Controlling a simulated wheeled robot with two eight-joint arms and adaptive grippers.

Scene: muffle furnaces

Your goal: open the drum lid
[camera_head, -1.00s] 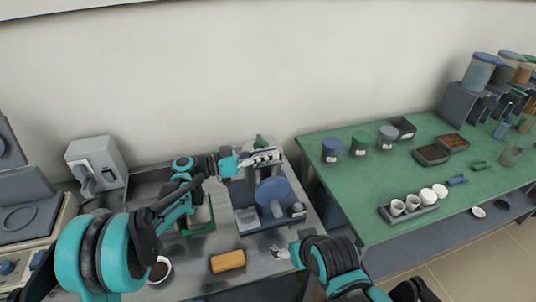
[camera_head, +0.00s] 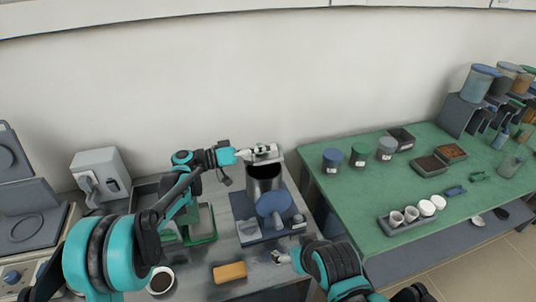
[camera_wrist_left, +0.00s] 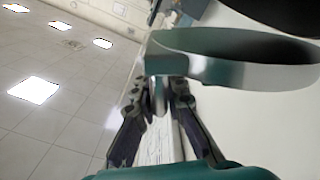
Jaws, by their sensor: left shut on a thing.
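The metal drum (camera_head: 264,186) stands on the left bench near the wall, and its dark mouth shows at the top. My left gripper (camera_head: 262,152) is above the mouth, shut on the drum lid. In the left wrist view the lid (camera_wrist_left: 235,75) is a grey-green disc with a raised rim and a dark hollow face. My left fingers (camera_wrist_left: 157,100) close at its near edge. My right gripper (camera_head: 281,257) is low near the bench front, away from the drum, too small to read.
A blue round-topped device (camera_head: 273,203) stands right in front of the drum. The green table (camera_head: 350,210) at right holds jars, trays and cups.

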